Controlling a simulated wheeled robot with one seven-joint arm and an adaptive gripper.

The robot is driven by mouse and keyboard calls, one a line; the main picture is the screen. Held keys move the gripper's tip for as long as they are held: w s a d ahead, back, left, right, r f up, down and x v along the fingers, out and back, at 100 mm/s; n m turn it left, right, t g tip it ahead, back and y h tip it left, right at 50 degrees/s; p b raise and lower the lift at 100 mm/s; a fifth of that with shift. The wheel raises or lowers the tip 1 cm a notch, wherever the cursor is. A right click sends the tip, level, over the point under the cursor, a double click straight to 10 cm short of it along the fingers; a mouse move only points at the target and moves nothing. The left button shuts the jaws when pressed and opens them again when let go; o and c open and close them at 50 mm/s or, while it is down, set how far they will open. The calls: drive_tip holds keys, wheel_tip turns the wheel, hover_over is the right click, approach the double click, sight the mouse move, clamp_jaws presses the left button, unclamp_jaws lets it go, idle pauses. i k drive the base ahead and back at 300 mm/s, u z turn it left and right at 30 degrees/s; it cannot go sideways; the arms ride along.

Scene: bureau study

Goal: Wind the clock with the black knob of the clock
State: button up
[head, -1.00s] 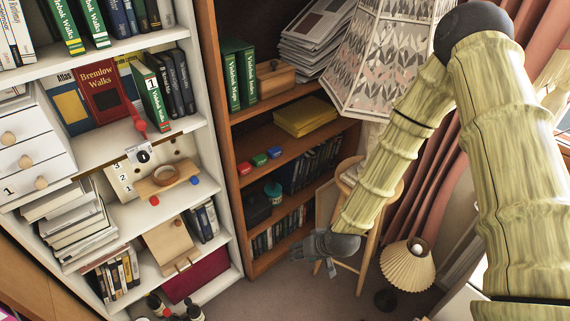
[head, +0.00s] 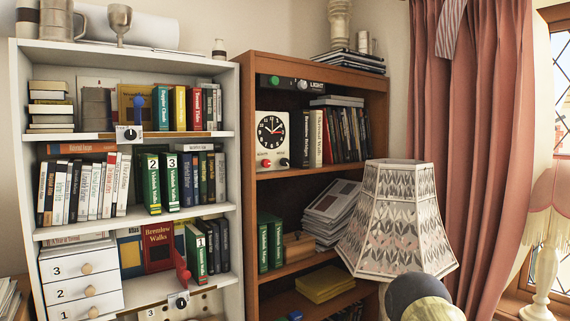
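The clock (head: 264,148) is a white box with a black round dial and red and white hands. It stands on the upper shelf of the brown bookcase, at the left end. Two small knobs sit low on its front: a red knob (head: 265,163) at the left and the black knob (head: 284,162) at the right. Nothing covers the clock or its knobs. My gripper is out of the picture; only a dark joint and a pale part of my arm show at the bottom right.
Books (head: 340,134) stand right of the clock. A panel marked LIGHT (head: 290,84) with knobs is above it. A white bookcase (head: 240,170) adjoins at the left. A large patterned lampshade (head: 398,222) stands in front of the brown bookcase's lower right, near my arm.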

sight(284, 162)
drive_tip(key=u, duration=0.25)
drive_tip(key=i, duration=1)
drive_tip(key=z, duration=0.65)
